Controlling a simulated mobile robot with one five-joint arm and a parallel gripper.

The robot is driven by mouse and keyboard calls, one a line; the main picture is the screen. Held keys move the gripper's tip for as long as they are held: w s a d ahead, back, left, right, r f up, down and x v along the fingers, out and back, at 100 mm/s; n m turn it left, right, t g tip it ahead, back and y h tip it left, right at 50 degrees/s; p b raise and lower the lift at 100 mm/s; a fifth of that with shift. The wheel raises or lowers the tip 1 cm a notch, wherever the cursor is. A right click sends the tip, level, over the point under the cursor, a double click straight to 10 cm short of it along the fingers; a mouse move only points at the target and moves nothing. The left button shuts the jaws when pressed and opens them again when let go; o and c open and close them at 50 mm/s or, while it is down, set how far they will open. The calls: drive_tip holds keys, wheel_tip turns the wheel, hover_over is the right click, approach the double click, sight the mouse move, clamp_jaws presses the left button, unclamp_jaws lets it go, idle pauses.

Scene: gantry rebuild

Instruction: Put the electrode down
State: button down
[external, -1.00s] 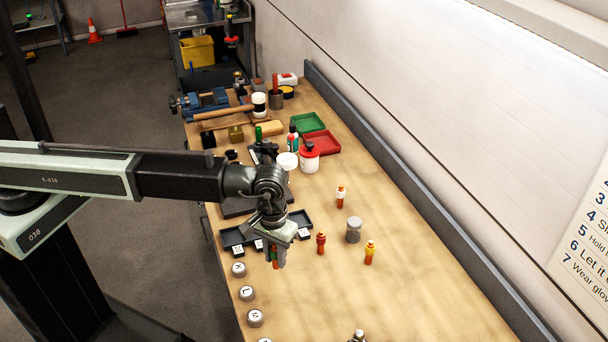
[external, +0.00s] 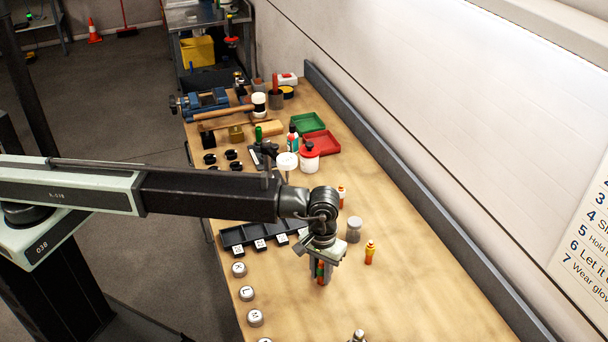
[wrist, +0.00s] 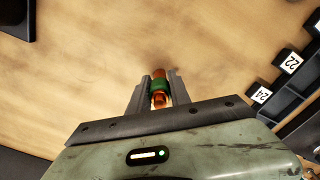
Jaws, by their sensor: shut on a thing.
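The electrode (wrist: 159,88) is orange with a green band, and my gripper (wrist: 158,80) is shut on it. In the external view the held electrode (external: 320,272) hangs upright below my gripper (external: 323,268), over the bench in front of the tray. I cannot tell whether its tip touches the bench. A yellow-topped electrode (external: 370,252) stands to the right of my gripper. A white-topped one (external: 342,195) stands behind, partly covered by my wrist. The red-topped one is hidden by my gripper.
A grey-lidded jar (external: 353,229) stands just behind right. A dark tray with numbered blocks (external: 260,245) lies to the left. Several round lettered knobs (external: 247,293) line the bench's left edge. The bench at the front right (external: 440,290) is mostly clear.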

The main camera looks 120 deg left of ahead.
drive_tip(key=shift+f, duration=0.1)
drive_tip(key=c, duration=1.2)
unclamp_jaws()
wheel_tip(320, 180, up, 13)
drive_tip(key=p, duration=1.2)
drive_tip(key=shift+f, duration=0.2)
